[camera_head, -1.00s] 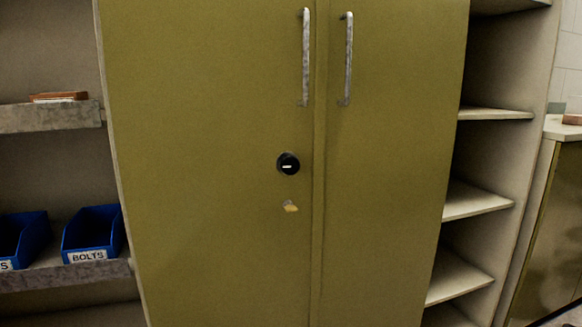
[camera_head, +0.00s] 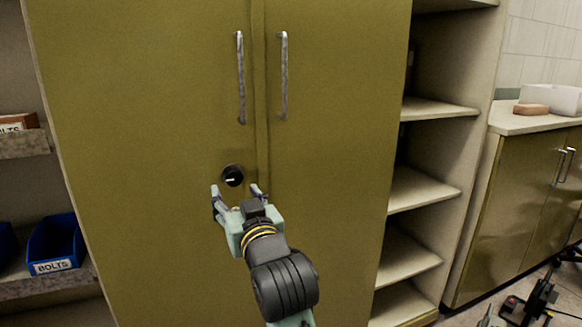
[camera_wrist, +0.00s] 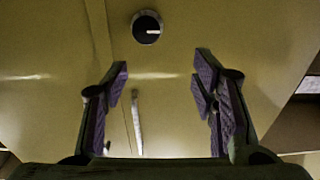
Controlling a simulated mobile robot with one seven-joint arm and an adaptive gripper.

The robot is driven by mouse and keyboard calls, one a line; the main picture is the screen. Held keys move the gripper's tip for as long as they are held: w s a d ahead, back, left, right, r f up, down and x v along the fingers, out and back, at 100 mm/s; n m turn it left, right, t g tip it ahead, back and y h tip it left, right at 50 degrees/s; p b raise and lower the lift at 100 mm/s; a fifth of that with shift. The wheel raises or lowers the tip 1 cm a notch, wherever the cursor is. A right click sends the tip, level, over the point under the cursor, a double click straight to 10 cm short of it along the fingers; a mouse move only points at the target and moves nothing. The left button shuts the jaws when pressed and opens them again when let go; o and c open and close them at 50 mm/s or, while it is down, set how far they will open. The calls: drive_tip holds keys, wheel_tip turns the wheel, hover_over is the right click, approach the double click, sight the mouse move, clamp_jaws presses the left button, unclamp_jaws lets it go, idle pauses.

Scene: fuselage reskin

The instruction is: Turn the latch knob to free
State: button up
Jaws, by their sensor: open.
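The latch knob (camera_head: 232,176) is a round black knob with a white mark, on the left door of the olive cabinet (camera_head: 140,150). In the wrist view the knob (camera_wrist: 147,27) is at the top, its white mark lying nearly level. My gripper (camera_head: 238,190) is open and points at the cabinet front, just below the knob. In the wrist view my gripper's purple-padded fingers (camera_wrist: 160,78) stand wide apart with nothing between them. The knob lies beyond the fingertips; I cannot tell the exact gap.
Two upright metal handles (camera_head: 240,78) (camera_head: 284,76) sit above the knob, either side of the door seam. Blue BOLTS bins (camera_head: 55,244) are on shelves at left. Open shelves (camera_head: 420,190) and a counter (camera_head: 530,122) stand at right.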

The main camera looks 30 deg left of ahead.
sight(235, 178)
drive_tip(key=shift+h, duration=0.3)
drive_tip(key=p+x, duration=0.1)
drive_tip(key=x, duration=0.2)
drive_tip(key=w+x, duration=0.1)
drive_tip(key=x, duration=0.3)
drive_tip(key=d+p+x, duration=0.1)
drive_tip(key=x, duration=0.2)
drive_tip(key=shift+w+a+f+p, duration=0.15)
drive_tip(key=shift+w+f+p, duration=0.15)
drive_tip(key=shift+w+f, duration=0.1)
drive_tip(key=c, duration=1.1)
drive_tip(key=shift+c, duration=0.2)
